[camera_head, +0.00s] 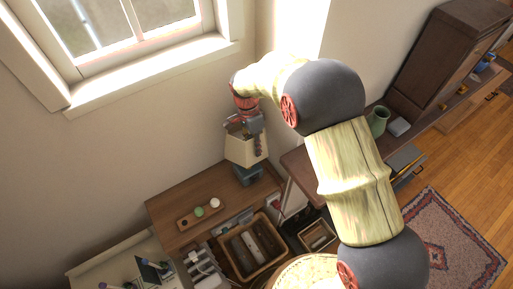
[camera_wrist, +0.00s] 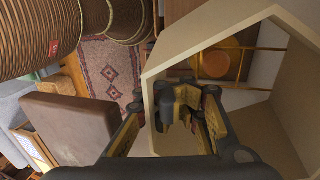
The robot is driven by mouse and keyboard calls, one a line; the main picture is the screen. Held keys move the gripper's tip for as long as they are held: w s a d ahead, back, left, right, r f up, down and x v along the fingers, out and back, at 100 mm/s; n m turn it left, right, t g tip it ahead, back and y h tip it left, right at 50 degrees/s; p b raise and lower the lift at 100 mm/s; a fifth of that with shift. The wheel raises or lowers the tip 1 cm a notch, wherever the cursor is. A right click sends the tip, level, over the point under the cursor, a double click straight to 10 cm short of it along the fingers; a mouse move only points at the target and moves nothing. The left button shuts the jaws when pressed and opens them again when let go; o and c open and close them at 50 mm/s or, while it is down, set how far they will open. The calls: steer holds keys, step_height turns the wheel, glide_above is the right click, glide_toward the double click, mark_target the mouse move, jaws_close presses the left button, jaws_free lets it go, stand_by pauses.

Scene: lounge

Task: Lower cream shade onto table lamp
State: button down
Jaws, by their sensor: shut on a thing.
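The cream shade (camera_head: 243,150) is above the dark blue-grey lamp base (camera_head: 248,175) on the wooden table (camera_head: 178,198). My gripper (camera_head: 244,124) is at the shade's top rim, shut on it. From the head view I cannot tell whether the shade touches the base or hangs just above it. In the wrist view the shade (camera_wrist: 215,40) is a large, open, many-sided cream ring, and my gripper's fingers (camera_wrist: 180,108) are at its near wall. The lamp base's upper part is hidden by the shade in the head view.
The window sill (camera_head: 150,75) is behind at left. A dark shelf with a green vase (camera_head: 378,121) stands at right.

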step_height(320, 180, down, 6)
steer(key=b, duration=0.3)
stand_by(0.7)
steer(key=c, duration=1.4)
jaws_free()
steer(key=v, duration=1.2)
